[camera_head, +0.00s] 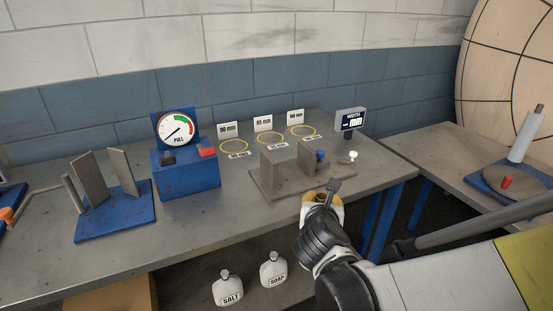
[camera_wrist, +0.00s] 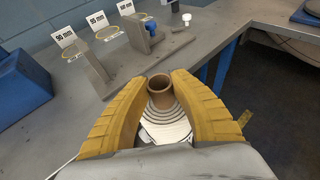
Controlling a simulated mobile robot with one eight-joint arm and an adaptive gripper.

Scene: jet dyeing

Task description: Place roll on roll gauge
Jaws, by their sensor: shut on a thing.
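My gripper (camera_head: 322,200) has yellow fingers and is shut around a roll with a brown tube core (camera_wrist: 160,92). In the wrist view (camera_wrist: 158,84) the core's open end stands between the fingertips, with pale, ringed layers below it. Most of the roll is hidden by my gripper in the head view. The roll gauge (camera_head: 278,170) has two upright grey plates on a grey base, a blue knob and a WIDTH display (camera_head: 350,120). It stands on the bench just beyond my gripper, up and left in the wrist view (camera_wrist: 95,72). The roll is apart from it.
Behind the gauge lie yellow rings with 90, 95 and 100 mm signs (camera_head: 264,123). A blue PULL dial box (camera_head: 186,173) and a blue stand with plates (camera_head: 115,215) are left.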

